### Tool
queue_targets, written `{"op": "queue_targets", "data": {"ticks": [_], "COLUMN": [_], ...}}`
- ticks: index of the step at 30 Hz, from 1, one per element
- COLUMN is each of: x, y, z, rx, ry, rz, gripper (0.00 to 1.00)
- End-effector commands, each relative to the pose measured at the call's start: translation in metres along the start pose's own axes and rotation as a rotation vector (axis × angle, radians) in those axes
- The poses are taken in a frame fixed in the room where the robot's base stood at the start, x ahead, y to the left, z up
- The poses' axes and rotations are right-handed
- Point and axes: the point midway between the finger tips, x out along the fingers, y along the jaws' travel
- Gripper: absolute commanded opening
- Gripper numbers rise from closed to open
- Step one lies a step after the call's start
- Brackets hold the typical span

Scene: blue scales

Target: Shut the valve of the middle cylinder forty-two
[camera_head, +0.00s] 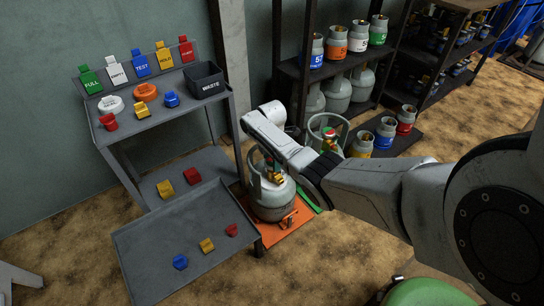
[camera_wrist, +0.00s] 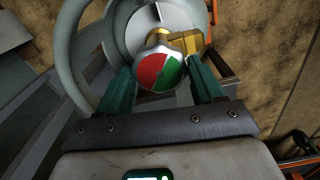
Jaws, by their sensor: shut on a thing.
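A grey gas cylinder (camera_head: 273,203) stands upright on an orange platform (camera_head: 291,238), and its brass valve (camera_head: 274,177) shows at the top. No number is readable on it. In the wrist view, my gripper (camera_wrist: 162,72) has its teal fingers on both sides of a round valve knob (camera_wrist: 158,72), red on the left half and green on the right. It is shut on this knob. The brass valve body (camera_wrist: 188,42) and the cylinder's grey top (camera_wrist: 125,30) show behind it. In the head view the fingers are hard to make out against my arm.
A second grey cylinder with a collar (camera_head: 314,126) stands behind, close to my forearm. A grey cart (camera_head: 190,120) with tags, rings and a waste bin (camera_head: 205,80) is at the left, its low tray (camera_head: 145,240) near the platform. Shelves of cylinders (camera_head: 300,65) stand behind.

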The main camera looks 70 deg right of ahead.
Motion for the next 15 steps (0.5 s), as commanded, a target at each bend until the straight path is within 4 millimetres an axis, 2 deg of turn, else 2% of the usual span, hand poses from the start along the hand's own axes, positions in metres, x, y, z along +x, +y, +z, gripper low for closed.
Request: {"op": "queue_targets", "data": {"ticks": [15], "x": [-0.0006], "y": [0.0009], "z": [-0.0008], "rx": [0.489], "ry": [0.001], "rz": [-0.001], "gripper": [0.36]}}
